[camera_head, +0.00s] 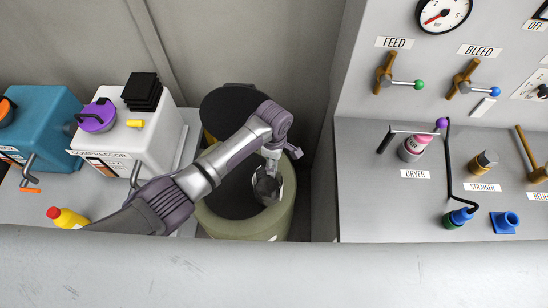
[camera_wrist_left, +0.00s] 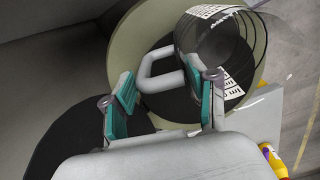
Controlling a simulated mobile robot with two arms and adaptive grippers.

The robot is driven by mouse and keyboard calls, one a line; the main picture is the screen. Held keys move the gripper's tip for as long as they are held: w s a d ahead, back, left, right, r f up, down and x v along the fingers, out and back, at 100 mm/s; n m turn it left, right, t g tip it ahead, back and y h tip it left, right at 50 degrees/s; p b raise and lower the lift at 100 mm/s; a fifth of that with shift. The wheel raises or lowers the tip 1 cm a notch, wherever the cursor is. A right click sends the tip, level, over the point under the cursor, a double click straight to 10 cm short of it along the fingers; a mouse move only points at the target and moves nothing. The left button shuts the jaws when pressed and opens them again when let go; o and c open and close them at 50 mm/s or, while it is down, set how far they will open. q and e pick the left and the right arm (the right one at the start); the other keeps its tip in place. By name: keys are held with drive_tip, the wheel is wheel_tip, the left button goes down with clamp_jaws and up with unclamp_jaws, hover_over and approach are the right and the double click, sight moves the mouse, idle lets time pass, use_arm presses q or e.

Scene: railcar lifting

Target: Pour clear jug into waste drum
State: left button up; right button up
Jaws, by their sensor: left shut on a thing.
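The clear jug (camera_head: 267,186) is see-through, with a pale handle (camera_wrist_left: 148,72) and white printed labels. It is over the open mouth of the waste drum (camera_head: 268,224), a pale green drum with a dark inside. My left gripper (camera_head: 271,158) is shut on the jug's handle, also in the left wrist view (camera_wrist_left: 163,82), where the clear jug wall (camera_wrist_left: 205,45) shows at the upper right in front of the drum rim (camera_wrist_left: 125,50). I cannot tell the jug's exact tilt or whether liquid is in it. My right gripper is not in view.
A dark round lid (camera_head: 225,105) stands behind the drum. A white compressor (camera_head: 158,135) and a teal box (camera_head: 45,120) are left of it, with a yellow bottle (camera_head: 68,218) in front. A grey panel bench (camera_head: 375,205) with valves is on the right.

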use_arm(q)
drive_tip(key=shift+w+a+h, duration=0.1)
drive_tip(key=shift+a+h, duration=0.15)
drive_tip(key=shift+h, duration=0.05)
drive_tip(key=shift+a+r+h, duration=0.15)
drive_tip(key=shift+a+h, duration=0.15)
drive_tip(key=shift+h, duration=0.1)
drive_tip(key=shift+w+a+r+g+h, duration=0.1)
drive_tip(key=shift+a+g+h, duration=0.1)
drive_tip(key=shift+g+h, duration=0.15)
drive_tip(key=shift+w+a+r+h, duration=0.1)
drive_tip(key=shift+a+h, duration=0.3)
drive_tip(key=shift+h, duration=0.2)
drive_tip(key=shift+w+a+r+h, duration=0.1)
drive_tip(key=shift+a+h, duration=0.3)
drive_tip(key=shift+h, duration=0.15)
drive_tip(key=shift+w+a+f+g+h+b, duration=0.15)
drive_tip(key=shift+a+g+h+b, duration=0.3)
drive_tip(key=shift+b, duration=1)
drive_tip(key=shift+w+a+f+h+b, duration=0.1)
drive_tip(key=shift+a+h+b, duration=0.65)
drive_tip(key=shift+b, duration=1.2)
drive_tip(key=shift+w+a+f+g+h+b, duration=0.1)
drive_tip(key=shift+f+g+h+b, duration=0.2)
drive_tip(key=shift+h+b, duration=1.1)
drive_tip(key=shift+f+g+h+b, duration=0.1)
drive_tip(key=shift+f+h+b, duration=0.2)
drive_tip(key=shift+b, duration=2.25)
